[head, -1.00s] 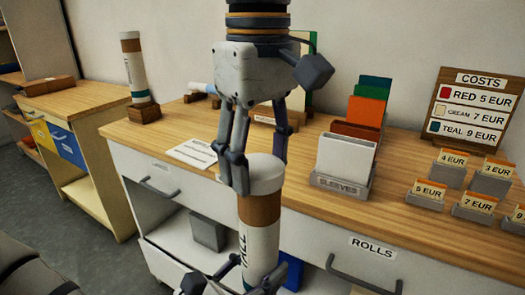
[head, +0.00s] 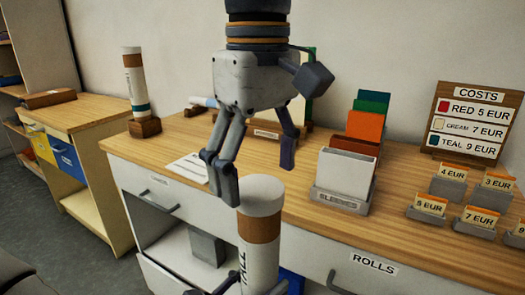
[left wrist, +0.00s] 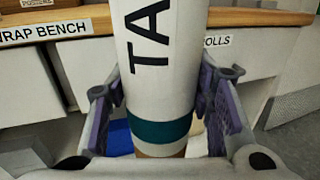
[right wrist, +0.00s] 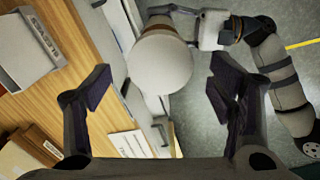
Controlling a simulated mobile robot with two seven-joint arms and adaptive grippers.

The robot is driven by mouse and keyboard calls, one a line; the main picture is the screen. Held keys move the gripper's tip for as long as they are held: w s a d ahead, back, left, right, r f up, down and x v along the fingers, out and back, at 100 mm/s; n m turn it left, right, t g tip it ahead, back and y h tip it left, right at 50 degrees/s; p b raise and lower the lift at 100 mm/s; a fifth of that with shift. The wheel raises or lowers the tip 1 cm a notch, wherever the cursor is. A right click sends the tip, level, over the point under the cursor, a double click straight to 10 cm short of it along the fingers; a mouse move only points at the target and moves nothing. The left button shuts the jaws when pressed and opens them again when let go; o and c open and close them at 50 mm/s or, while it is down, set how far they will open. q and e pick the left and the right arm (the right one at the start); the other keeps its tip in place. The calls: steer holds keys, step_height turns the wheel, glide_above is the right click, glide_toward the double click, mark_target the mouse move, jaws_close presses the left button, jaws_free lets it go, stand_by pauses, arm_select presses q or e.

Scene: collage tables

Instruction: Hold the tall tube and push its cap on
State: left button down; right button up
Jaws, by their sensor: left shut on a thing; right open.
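The tall tube (head: 258,262) stands upright, white with dark lettering and a brown band near its top. Its white cap (head: 263,195) sits on the top end, with no gap visible against the brown band. The cap also shows as a round white disc in the right wrist view (right wrist: 160,65). My left gripper (left wrist: 160,112) is shut on the tube near a teal band, one finger on each side. My right gripper (head: 259,176) is open and empty just above the cap, its fingers spread apart. In the right wrist view the cap lies between and beyond the fingers.
The wooden-topped bench (head: 310,225) stands behind the tube. It bears a sleeve holder (head: 342,200), price-card holders (head: 430,205), a costs board (head: 472,120) and a paper sheet (head: 188,172). Another banded tube (head: 134,80) stands in a wooden base at the left.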

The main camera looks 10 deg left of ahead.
step_height(320, 180, up, 10)
steer(key=shift+r, duration=0.15)
stand_by(0.6)
